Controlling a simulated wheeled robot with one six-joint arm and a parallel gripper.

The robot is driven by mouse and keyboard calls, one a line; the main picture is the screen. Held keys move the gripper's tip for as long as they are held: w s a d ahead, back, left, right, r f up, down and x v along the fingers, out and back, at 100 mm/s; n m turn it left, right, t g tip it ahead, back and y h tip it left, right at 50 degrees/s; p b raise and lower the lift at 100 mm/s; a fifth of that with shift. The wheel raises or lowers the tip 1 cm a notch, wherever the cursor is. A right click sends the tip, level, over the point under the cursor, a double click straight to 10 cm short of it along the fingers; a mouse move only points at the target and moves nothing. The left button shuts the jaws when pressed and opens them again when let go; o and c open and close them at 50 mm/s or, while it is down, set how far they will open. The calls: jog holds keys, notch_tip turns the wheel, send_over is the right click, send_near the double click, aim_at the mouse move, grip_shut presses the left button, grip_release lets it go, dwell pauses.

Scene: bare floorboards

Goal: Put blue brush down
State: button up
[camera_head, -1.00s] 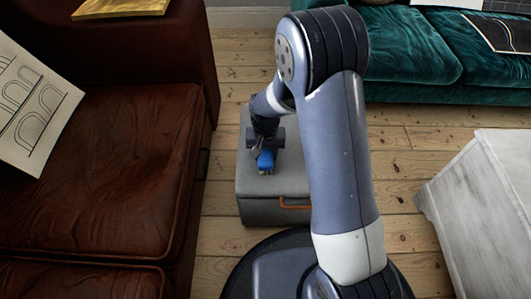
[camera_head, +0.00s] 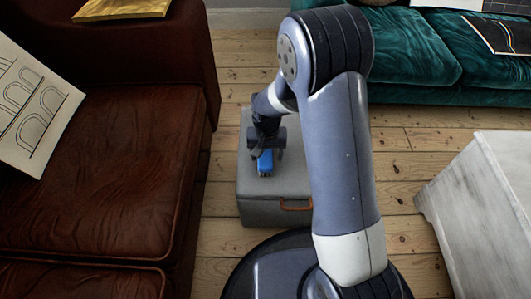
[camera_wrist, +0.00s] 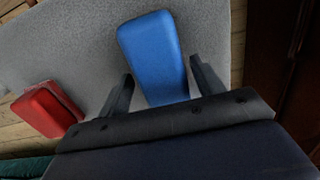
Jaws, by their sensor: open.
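The blue brush (camera_head: 265,163) rests on the top of a grey padded ottoman (camera_head: 262,208). In the wrist view the brush (camera_wrist: 153,52) lies between the two dark fingers, with a gap beside the left finger and a narrower one at the right. My gripper (camera_head: 267,153) is open around the brush, low over the ottoman. The brush's near end is hidden behind the gripper body in the wrist view.
A red block-like object (camera_wrist: 47,108) lies left of the gripper in the wrist view. A brown leather sofa (camera_head: 95,170) stands left, a teal sofa (camera_head: 405,45) at the back, a whitish cabinet (camera_head: 475,200) right. Bare floorboards (camera_head: 405,160) show between them.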

aim_at(266, 150)
jog(key=r+p, duration=0.3)
jog(key=r, duration=0.8)
jog(key=shift+a+p, duration=0.2)
jog(key=shift+p, duration=0.2)
notch_tip(266, 150, down, 13)
jog(key=b, duration=0.5)
jog(key=shift+b, duration=0.35)
notch_tip(266, 150, up, 3)
jog(key=shift+p, duration=0.95)
jog(key=shift+r, duration=0.55)
jog(key=shift+f, duration=0.15)
